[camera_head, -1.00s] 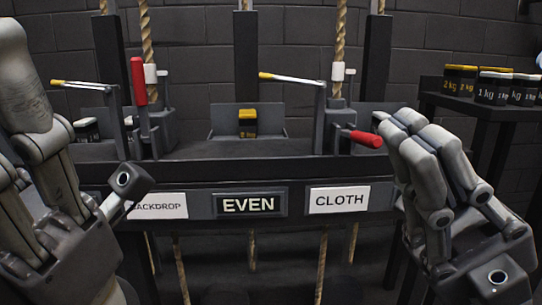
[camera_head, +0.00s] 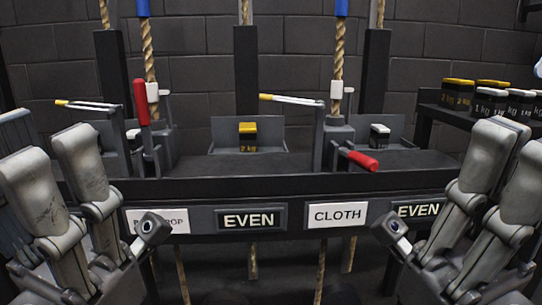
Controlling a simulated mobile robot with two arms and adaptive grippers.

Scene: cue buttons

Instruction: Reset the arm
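My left gripper (camera_head: 115,182) is open and empty at the lower left, its fingers raised apart from the thumb. The thumb covers part of the BACKDROP label (camera_head: 172,222). My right gripper (camera_head: 440,180) is open and empty at the lower right, in front of the rack's right end. Its thumb is beside the right EVEN sign (camera_head: 418,210), partly covering it. Neither gripper touches a lever. The left red-handled lever (camera_head: 140,102) stands upright. The right red-handled lever (camera_head: 362,160) lies low, its handle pointing right.
The rack (camera_head: 300,187) spans the middle, with a central EVEN sign (camera_head: 249,219) and CLOTH label (camera_head: 337,214). A yellow-topped weight (camera_head: 248,135) sits in the middle tray. Ropes (camera_head: 338,62) run vertically. Several weights (camera_head: 489,103) stand on the right shelf (camera_head: 440,98).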

